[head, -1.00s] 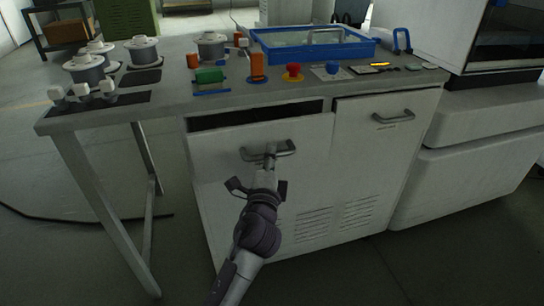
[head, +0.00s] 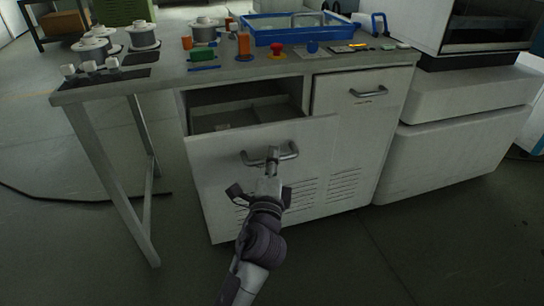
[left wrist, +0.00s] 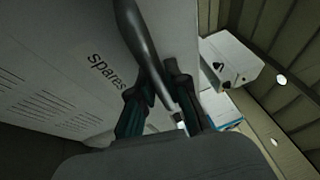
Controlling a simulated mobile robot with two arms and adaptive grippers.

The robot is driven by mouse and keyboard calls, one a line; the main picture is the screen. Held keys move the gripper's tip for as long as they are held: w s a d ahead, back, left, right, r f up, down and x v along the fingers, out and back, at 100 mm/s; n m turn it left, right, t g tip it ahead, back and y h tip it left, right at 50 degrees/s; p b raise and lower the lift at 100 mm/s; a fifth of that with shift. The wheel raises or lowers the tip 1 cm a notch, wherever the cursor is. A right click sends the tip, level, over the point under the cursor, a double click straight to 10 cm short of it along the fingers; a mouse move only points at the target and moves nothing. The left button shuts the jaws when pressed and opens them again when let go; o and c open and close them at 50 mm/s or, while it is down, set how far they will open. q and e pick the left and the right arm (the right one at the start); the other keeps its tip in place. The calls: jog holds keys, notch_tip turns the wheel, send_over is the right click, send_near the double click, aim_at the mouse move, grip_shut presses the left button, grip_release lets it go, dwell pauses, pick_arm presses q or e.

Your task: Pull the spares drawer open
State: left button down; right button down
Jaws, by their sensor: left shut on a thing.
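The spares drawer (head: 225,170) is the left front of the grey cabinet under the bench. It stands partly open, and its dark inside shows above the front, with something small and pale in it that I cannot make out. My left gripper (head: 272,156) is shut on the drawer's metal handle (head: 290,153). In the left wrist view the fingers (left wrist: 160,100) close around the handle bar (left wrist: 143,45), beside the printed word "spares" (left wrist: 106,70) on the drawer front (left wrist: 75,35). My right gripper is in neither view.
A closed door with its own handle (head: 368,93) is to the right. The bench top (head: 165,80) carries spools, a blue tray (head: 262,38), a red button (head: 277,48) and small tools. A white machine (head: 450,130) stands at right. The floor in front is clear.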

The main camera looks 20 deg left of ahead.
pick_arm(q)
jog(key=c, duration=1.1)
grip_release()
jog(key=shift+c, duration=0.2)
jog(key=v, duration=1.2)
